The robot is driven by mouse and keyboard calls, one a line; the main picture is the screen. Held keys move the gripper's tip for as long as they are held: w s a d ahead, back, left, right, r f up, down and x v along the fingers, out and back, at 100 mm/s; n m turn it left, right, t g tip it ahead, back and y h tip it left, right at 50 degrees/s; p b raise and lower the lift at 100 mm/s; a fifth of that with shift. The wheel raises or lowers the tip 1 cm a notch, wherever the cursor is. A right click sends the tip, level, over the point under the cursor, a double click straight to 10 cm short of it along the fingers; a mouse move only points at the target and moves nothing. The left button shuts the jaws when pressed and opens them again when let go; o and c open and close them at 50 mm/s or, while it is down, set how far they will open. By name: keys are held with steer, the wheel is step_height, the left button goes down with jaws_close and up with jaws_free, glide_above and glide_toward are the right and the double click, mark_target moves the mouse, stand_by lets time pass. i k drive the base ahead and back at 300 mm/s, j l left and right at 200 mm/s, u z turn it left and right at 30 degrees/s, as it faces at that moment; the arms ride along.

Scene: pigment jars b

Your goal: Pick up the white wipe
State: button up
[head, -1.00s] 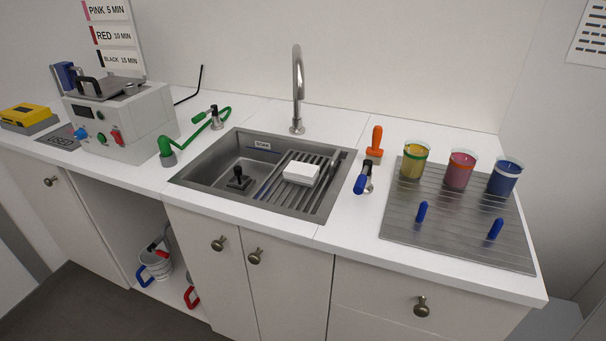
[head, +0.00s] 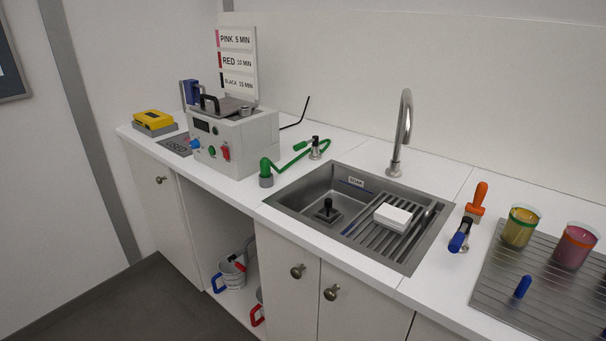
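A white block-shaped thing (head: 393,215), which looks like the white wipe, lies on the slatted rack (head: 372,238) in the right part of the sink (head: 290,207). Nothing touches it from above, and its top and front faces show. My gripper is not in view.
A faucet (head: 402,135) stands behind the sink. A green hose fitting (head: 266,172) is at its left, beside a grey machine (head: 235,142). A blue-handled tool (head: 460,236), an orange-handled tool (head: 477,201) and jars (head: 520,227) on a ribbed mat (head: 500,290) are at the right.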

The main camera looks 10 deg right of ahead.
mark_target(391, 217)
steer(key=j+z, duration=0.15)
steer(key=z, duration=0.6)
steer(key=i+j+z, duration=0.1)
steer(key=j+z, duration=0.55)
steer(key=j, duration=0.25)
steer(key=j+z, duration=0.15)
steer(key=j, duration=0.4)
steer(key=k+j+z, duration=0.15)
steer(key=j, duration=0.35)
steer(key=k+j, duration=0.1)
steer(key=j, duration=0.95)
steer(key=i+j, duration=0.25)
steer(key=i, duration=0.2)
